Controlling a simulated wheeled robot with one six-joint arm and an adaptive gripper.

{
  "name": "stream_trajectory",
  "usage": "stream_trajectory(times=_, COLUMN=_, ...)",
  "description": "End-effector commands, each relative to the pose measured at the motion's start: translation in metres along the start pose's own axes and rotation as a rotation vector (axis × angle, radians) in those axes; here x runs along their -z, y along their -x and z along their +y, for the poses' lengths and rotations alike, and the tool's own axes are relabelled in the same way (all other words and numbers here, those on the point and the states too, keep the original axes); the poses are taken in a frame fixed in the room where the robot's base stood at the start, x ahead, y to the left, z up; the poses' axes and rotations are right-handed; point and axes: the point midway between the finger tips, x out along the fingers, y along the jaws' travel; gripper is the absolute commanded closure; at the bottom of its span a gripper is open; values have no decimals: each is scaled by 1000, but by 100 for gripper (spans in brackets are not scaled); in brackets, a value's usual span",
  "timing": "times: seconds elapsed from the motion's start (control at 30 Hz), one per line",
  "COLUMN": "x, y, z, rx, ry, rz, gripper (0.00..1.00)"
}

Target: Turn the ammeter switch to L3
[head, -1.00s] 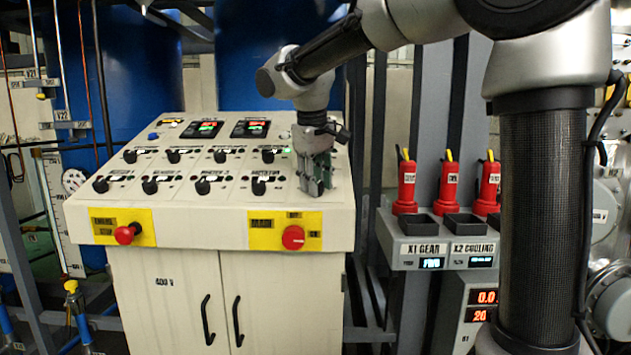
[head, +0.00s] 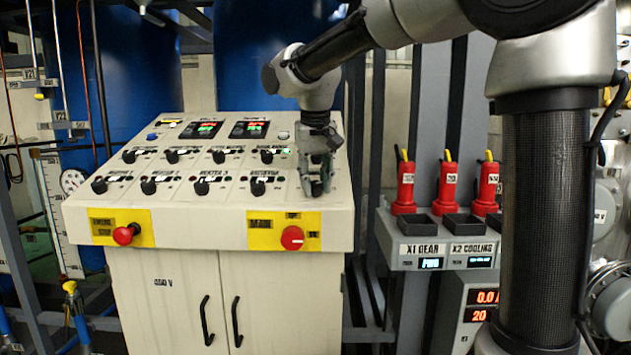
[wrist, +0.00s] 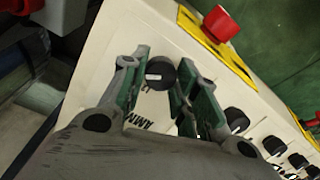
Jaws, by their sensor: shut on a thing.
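The ammeter switch is a round black knob (wrist: 160,75) with a small white mark, on the sloped cream control panel (head: 215,222). Part of its label, reading "AMM", shows beside it in the wrist view. The L3 mark cannot be read.
A row of similar black knobs lies left of my gripper, the closest one (head: 258,188) a short way off. A red rotary switch (head: 292,238) on a yellow plate sits just below on the front face. A red stop button (head: 124,235) is farther left.

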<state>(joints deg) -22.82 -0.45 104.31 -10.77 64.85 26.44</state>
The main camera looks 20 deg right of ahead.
Motion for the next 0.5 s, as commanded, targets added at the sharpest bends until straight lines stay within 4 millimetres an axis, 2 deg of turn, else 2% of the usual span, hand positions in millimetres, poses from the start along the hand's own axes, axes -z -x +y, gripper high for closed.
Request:
stream_trajectory(times=0.27, x=1, y=1, z=0, rx=1, ry=0, rz=5, gripper=94)
stream_trajectory(times=0.3, x=1, y=1, z=0, rx=1, ry=0, rz=5, gripper=64)
stream_trajectory(times=0.4, x=1, y=1, z=0, rx=1, ry=0, rz=4, gripper=48)
stream_trajectory(times=0.5, x=1, y=1, z=0, rx=0, ry=0, rz=3, gripper=48)
